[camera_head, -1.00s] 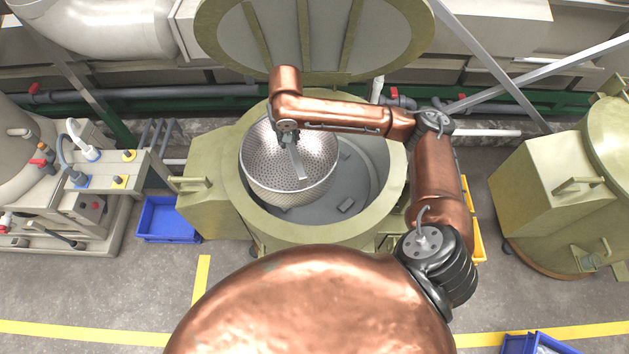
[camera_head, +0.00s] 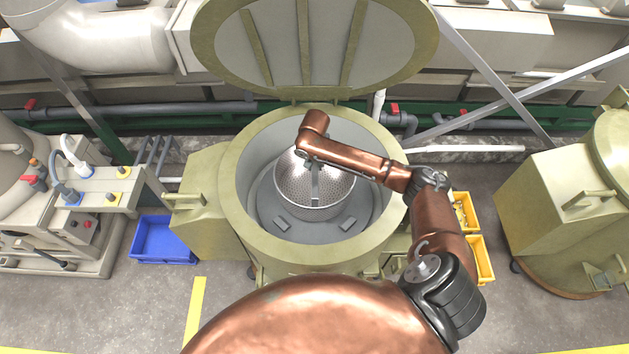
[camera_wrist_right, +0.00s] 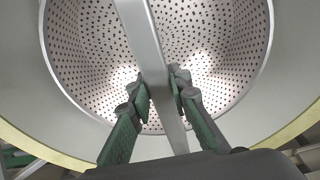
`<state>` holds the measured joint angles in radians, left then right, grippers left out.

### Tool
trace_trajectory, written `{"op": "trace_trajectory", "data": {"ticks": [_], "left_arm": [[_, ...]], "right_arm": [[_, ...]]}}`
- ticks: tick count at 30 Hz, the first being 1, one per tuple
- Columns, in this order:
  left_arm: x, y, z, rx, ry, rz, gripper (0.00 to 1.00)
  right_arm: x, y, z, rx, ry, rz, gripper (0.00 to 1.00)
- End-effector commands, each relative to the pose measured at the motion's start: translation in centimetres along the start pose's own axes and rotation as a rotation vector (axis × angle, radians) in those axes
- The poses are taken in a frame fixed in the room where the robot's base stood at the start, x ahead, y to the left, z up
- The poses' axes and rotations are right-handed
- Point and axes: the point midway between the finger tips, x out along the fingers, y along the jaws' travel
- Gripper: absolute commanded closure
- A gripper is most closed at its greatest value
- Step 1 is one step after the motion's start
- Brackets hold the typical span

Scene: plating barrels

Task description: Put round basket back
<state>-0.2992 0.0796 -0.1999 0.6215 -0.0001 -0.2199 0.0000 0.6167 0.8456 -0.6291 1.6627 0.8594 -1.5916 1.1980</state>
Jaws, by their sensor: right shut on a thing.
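The round basket (camera_head: 312,208) is a perforated silver metal bowl with a flat bar handle across its top. In the head view it is inside the open round barrel (camera_head: 238,212), near the middle, over the grey inner floor. I cannot tell whether it touches that floor. My right gripper (camera_wrist_right: 160,90) is shut on the basket's bar handle (camera_wrist_right: 146,40), with green fingers on both sides of it in the wrist view. The perforated wall of the basket (camera_wrist_right: 215,50) fills much of that view. In the head view my right arm hides part of the basket's upper side. My left gripper is not in view.
The barrel's lid (camera_head: 313,45) stands open at the back. Another olive barrel (camera_head: 545,200) stands at far right. Pipes run along the back wall.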

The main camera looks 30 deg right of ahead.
Motion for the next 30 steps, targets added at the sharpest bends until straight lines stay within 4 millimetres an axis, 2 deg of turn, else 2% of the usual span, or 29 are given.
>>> {"op": "trace_trajectory", "data": {"ticks": [1, 8, 15, 27, 28, 30], "left_arm": [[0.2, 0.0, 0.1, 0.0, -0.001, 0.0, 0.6], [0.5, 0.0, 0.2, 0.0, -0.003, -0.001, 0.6], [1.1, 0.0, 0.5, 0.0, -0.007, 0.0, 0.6], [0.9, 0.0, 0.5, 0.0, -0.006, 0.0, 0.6], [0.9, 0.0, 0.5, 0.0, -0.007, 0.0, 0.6], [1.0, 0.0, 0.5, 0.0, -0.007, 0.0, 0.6]], "right_arm": [[0.8, 0.0, 0.1, 0.0, 0.002, 0.0, 1.0], [2.8, -0.1, 0.4, 0.0, 0.002, -0.001, 1.0], [6.2, -0.1, 1.0, -0.001, 0.003, -0.001, 1.0], [6.7, -0.1, 1.0, -0.001, 0.004, -0.002, 1.0], [6.8, -0.1, 1.1, -0.001, 0.002, -0.001, 0.82], [6.8, 0.0, 1.1, -0.001, 0.002, -0.001, 0.77]]}}
